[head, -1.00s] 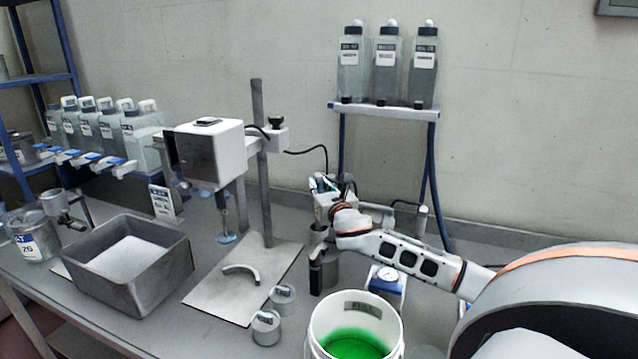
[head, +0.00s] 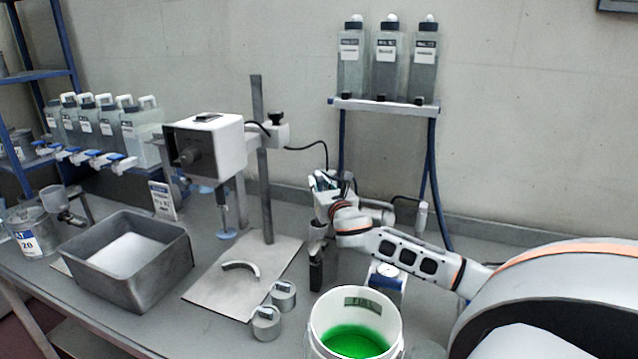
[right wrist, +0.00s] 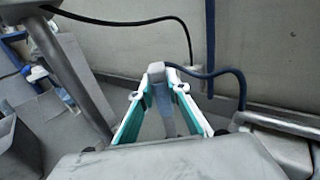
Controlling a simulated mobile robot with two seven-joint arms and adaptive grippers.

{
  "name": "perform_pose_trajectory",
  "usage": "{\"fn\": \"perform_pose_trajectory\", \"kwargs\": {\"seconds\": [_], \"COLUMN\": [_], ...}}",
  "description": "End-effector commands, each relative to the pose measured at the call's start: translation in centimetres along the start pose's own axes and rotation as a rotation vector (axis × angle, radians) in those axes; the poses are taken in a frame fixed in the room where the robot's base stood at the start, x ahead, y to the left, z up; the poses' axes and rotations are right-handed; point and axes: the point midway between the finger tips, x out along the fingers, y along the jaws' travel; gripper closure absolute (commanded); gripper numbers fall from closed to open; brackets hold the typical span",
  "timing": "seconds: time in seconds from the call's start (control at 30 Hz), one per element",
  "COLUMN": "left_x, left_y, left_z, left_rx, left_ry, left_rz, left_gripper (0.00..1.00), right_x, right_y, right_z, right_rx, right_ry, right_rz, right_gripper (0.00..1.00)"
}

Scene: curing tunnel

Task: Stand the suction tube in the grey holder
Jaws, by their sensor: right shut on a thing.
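My right gripper (head: 322,187) is shut on the suction tube (right wrist: 157,72), whose grey top and pale upper part show between the teal-lined fingers (right wrist: 162,110) in the right wrist view. The tube looks upright there. Its lower part is hidden by the gripper body. A dark upright piece (head: 316,273) shows just below the gripper. I cannot tell whether it belongs to the grey holder, and I cannot make out the holder clearly. My left gripper is not in view.
A white bucket of green liquid (head: 355,340) stands in front of my right arm. A stand's post (head: 262,160) rises to the left over a base plate (head: 215,295). A blue hose (right wrist: 225,72) runs behind the gripper.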

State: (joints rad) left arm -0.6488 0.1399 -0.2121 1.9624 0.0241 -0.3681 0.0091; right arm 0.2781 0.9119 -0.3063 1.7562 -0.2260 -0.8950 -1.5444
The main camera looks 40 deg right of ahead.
Motion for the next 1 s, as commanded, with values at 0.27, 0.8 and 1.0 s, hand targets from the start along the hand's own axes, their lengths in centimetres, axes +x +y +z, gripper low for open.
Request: {"fn": "perform_pose_trajectory", "kwargs": {"seconds": [0.27, 0.8, 1.0], "left_x": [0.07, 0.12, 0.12], "left_y": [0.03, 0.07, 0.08], "left_z": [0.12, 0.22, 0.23], "left_rx": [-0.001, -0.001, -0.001], "left_ry": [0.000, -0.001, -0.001], "left_rz": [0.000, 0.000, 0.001], "left_gripper": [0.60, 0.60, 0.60], "right_x": [0.01, 0.01, 0.01], "right_y": [0.00, 0.00, 0.00], "right_z": [-0.28, -0.57, -0.59], "right_rx": [0.000, 0.000, 0.000], "right_ry": [-0.001, -0.001, 0.000], "right_rz": [0.000, 0.000, 0.000], "right_gripper": [1.00, 1.00, 0.65]}}
